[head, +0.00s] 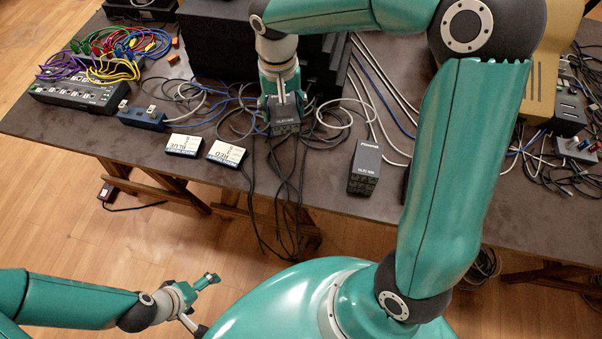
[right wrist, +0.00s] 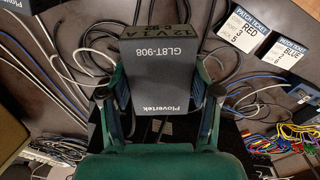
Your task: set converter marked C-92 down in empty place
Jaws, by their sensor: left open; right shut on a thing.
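My right gripper (head: 284,106) reaches down over the table and is shut on a dark grey box-shaped converter (head: 285,129). In the right wrist view the fingers clasp both sides of this converter (right wrist: 160,82), which reads "Plovertek GL8T-908" and "12V 1A". A second, similar dark converter (head: 366,163) stands on the table to the right, apart from the gripper. My left gripper (head: 204,304) is open and empty, low in front of the table. No marked empty place can be made out.
A blue device (head: 141,118) and a cabled switch (head: 78,95) are farther left. Bare table (head: 320,183) shows near the front edge.

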